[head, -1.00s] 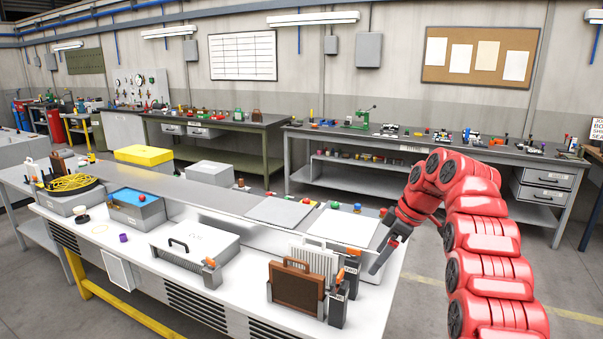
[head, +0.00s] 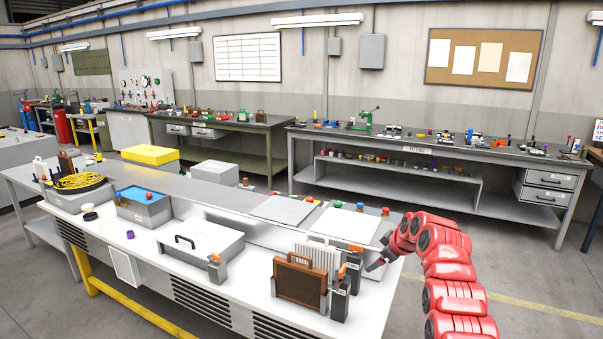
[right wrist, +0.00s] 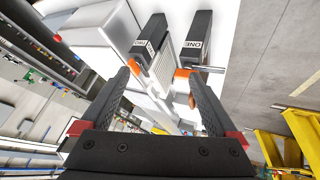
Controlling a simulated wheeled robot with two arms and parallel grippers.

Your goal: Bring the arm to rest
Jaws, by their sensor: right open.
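My right arm (head: 448,262), red and segmented, comes in from the lower right in the head view. Beyond the fingertips in that view are two dark posts with white labels (right wrist: 192,45) and a white finned panel (right wrist: 165,65). The fingers appear apart from these. My left gripper is not in view.
A brown handled panel (head: 299,281) stands in a grey holder near the bench's right end, by the finned panel (head: 318,256). A grey handled box (head: 200,243), a blue-topped box (head: 143,203) and a yellow coil (head: 77,182) lie further left. Open floor (head: 520,270) lies right.

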